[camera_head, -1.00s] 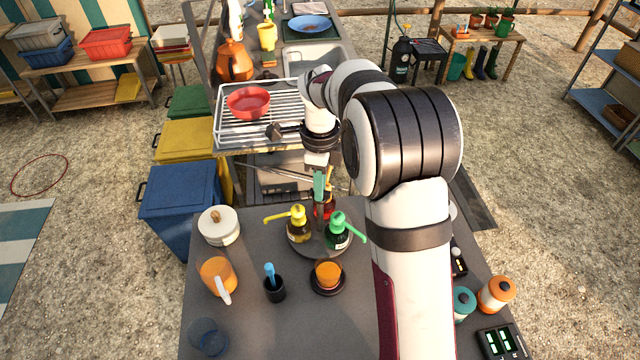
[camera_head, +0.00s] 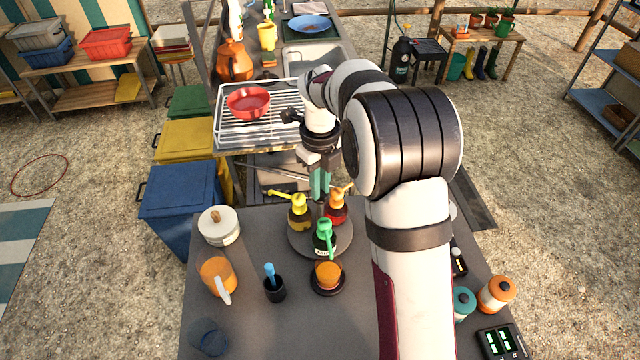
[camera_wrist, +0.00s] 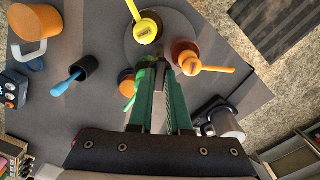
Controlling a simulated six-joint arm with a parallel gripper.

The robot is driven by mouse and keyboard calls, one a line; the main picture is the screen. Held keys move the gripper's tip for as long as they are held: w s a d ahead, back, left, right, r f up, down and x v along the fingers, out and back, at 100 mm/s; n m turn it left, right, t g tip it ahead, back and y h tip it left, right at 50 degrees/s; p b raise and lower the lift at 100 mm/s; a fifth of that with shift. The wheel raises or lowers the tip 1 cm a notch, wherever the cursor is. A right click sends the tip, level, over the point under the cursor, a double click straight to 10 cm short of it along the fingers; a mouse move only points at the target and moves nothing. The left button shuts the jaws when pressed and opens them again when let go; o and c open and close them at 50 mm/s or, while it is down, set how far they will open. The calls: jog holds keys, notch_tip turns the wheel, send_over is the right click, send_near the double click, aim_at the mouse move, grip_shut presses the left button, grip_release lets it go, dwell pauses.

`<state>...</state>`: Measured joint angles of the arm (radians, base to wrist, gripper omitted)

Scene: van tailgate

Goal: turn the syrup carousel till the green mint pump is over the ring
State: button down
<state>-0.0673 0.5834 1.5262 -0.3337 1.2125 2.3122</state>
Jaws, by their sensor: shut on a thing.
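The syrup carousel (camera_head: 299,243) is a round grey turntable on the counter, bearing three pump bottles. The green mint pump (camera_head: 324,238) stands at its front, its spout pointing toward the orange cup. The yellow pump (camera_head: 299,211) is at back left, the orange-red pump (camera_head: 337,207) at back right. In front of the carousel, an orange cup (camera_head: 327,273) sits on a dark round ring (camera_head: 327,290). My gripper (camera_head: 320,190) points down over the carousel's middle. The wrist view shows its green fingers shut on a dark centre knob (camera_wrist: 163,63); they partly hide the green pump (camera_wrist: 146,77).
Left on the counter are a white lidded pot (camera_head: 218,229), an orange jug (camera_head: 217,275) and a dark cup with a blue-handled tool (camera_head: 274,287). Orange and teal jars (camera_head: 496,294) stand at right. A wire rack with a red pan (camera_head: 249,101) lies behind.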

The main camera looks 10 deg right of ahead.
dwell(0.5)
jog(key=c, duration=0.9)
grip_release()
jog(key=shift+o, duration=0.2)
notch_tip(320, 180, up, 16)
jog(key=shift+s, duration=0.1)
jog(key=s+f+n, duration=0.3)
jog(key=s+n, duration=0.5)
jog(key=s, duration=0.2)
jog(key=s+f+n+y, duration=0.1)
jog(key=s+f+n, duration=0.2)
jog(key=s+n, duration=0.5)
jog(key=s+f+n, duration=0.3)
jog(key=s+n, duration=0.5)
jog(key=s, duration=0.5)
jog(key=shift+s+a+f+y, duration=0.15)
jog(key=shift+s+a+y, duration=0.1)
jog(key=shift+y, duration=0.15)
